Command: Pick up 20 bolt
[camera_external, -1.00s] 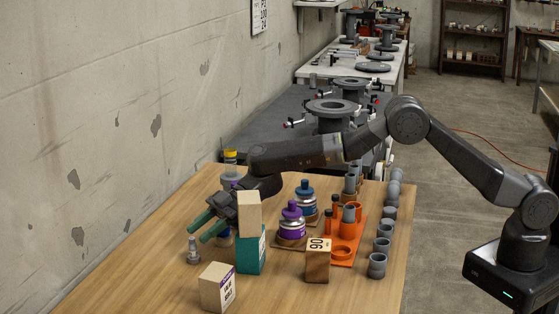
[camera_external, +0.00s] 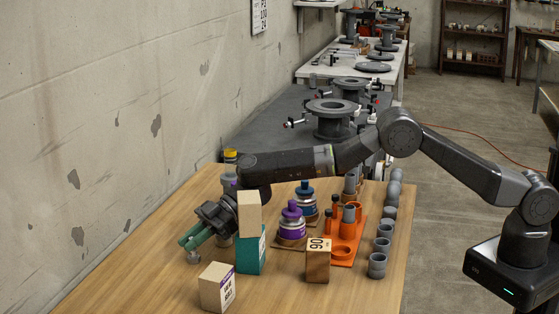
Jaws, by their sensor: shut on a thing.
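A small grey bolt (camera_external: 193,258) stands on the wooden table at the left, its lower part showing under my gripper's fingertips. My gripper (camera_external: 190,243) has green fingers and reaches down at the bolt from the upper right. The fingers are shut on the bolt and cover its upper part. The bolt appears to be still at table height.
A teal box (camera_external: 249,255) with a wooden block (camera_external: 249,213) on top stands close right of my gripper. A labelled box (camera_external: 217,288) lies in front. A block marked 90 (camera_external: 317,262), purple bottle (camera_external: 292,222), orange rack (camera_external: 342,250) and grey pipe pieces (camera_external: 377,265) stand further right.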

